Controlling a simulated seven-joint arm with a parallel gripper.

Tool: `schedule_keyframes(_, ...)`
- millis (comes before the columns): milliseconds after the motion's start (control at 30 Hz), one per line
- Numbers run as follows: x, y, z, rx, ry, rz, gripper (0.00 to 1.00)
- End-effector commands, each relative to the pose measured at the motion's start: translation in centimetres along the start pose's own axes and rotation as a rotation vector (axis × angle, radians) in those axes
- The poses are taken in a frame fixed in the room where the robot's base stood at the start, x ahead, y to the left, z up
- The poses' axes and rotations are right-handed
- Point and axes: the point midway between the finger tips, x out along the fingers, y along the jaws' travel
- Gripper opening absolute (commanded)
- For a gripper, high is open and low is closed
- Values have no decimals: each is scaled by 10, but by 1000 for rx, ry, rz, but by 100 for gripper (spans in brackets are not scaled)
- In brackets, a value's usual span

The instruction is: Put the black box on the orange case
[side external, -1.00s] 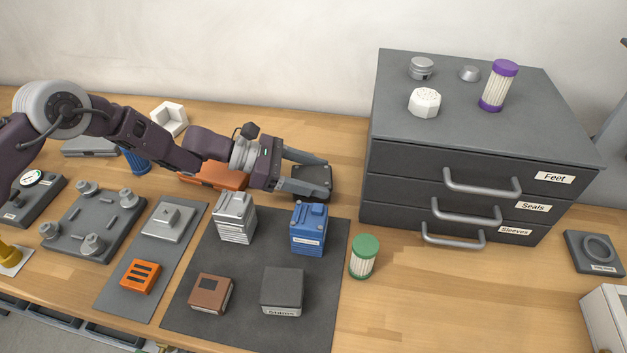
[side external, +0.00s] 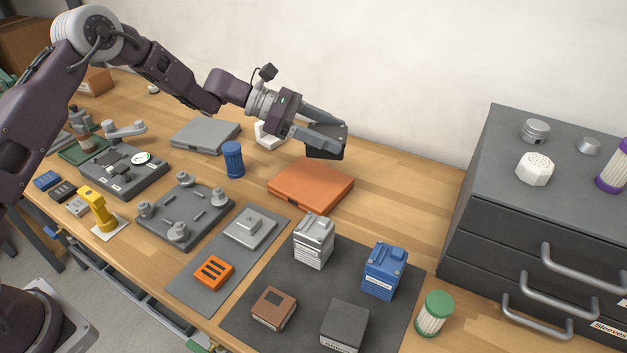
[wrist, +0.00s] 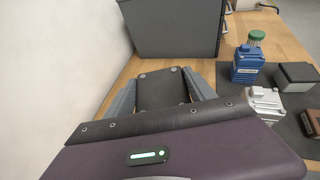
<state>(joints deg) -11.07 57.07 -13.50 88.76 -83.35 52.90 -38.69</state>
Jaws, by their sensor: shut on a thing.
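My gripper (side external: 326,136) is shut on the black box (side external: 326,153), which hangs between the fingers above the wood table. In the wrist view the black box (wrist: 163,88) shows as a dark flat face with small round corner spots, a finger on each side. The orange case (side external: 312,186) lies flat and closed on the table, its top bare. In the side view the black box is above and slightly behind the case's back right part, apart from it. The orange case is not visible in the wrist view.
A dark grey mat (side external: 262,322) in front holds a silver unit (side external: 314,240), a blue unit (side external: 384,270), a brown box (side external: 273,309) and a dark grey box (side external: 345,325). A blue cylinder (side external: 233,158) stands left of the case. A drawer cabinet (side external: 540,215) stands right.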

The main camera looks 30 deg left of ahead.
Motion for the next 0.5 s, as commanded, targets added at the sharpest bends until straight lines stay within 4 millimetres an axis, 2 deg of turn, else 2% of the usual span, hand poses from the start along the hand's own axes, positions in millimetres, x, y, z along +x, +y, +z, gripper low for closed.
schedule_keyframes(33,-15,6,-3,-7,-1,15,14)
schedule_keyframes(67,-21,9,-5,-10,0,21,14)
schedule_keyframes(167,-30,12,-15,-18,0,28,14)
schedule_keyframes(300,-18,12,-47,-20,0,28,14)
schedule_keyframes(500,-7,12,-73,-17,0,29,14)
